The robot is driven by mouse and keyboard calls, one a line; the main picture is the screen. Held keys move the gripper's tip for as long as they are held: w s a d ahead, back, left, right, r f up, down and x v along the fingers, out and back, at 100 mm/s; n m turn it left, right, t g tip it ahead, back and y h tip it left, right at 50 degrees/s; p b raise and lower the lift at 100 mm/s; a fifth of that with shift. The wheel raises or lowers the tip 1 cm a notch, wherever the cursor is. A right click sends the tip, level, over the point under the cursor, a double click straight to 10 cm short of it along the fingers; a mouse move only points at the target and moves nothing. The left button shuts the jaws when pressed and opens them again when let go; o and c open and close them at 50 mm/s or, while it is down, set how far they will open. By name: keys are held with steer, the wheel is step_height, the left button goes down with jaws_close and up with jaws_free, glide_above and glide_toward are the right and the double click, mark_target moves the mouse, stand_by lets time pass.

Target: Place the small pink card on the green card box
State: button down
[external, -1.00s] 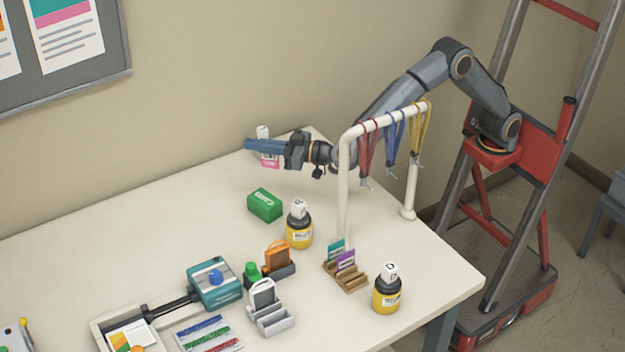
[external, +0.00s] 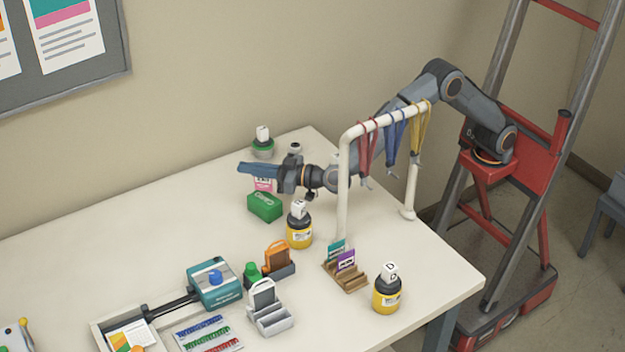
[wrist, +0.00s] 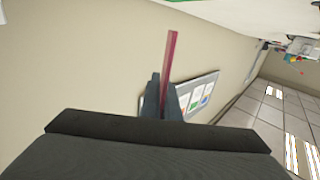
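The small pink card (external: 264,185) hangs from my gripper (external: 250,169), just behind and above the green card box (external: 265,207) in the external view. In the wrist view the card (wrist: 171,55) shows edge-on as a thin pink strip between my two fingers (wrist: 167,98), which are closed on it. The green card box stands on the table with its lid facing up. Whether the card touches the box cannot be told from this angle.
A yellow-and-black bottle (external: 299,229) with a white cube top stands right of the green box. A green-banded jar (external: 263,146) is behind. The white rack (external: 346,190) with hanging lanyards stands near my arm. The table's left part (external: 110,240) is clear.

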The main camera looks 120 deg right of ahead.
steer(key=shift+f, duration=1.35)
steer(key=shift+f, duration=0.1)
steer(key=c, duration=2)
jaws_free()
steer(key=shift+a, duration=0.1)
steer(key=v, duration=0.4)
steer(key=shift+s+a, duration=0.15)
step_height(320, 180, up, 7)
steer(key=shift+s+a+r, duration=0.1)
steer(key=shift+s, duration=0.1)
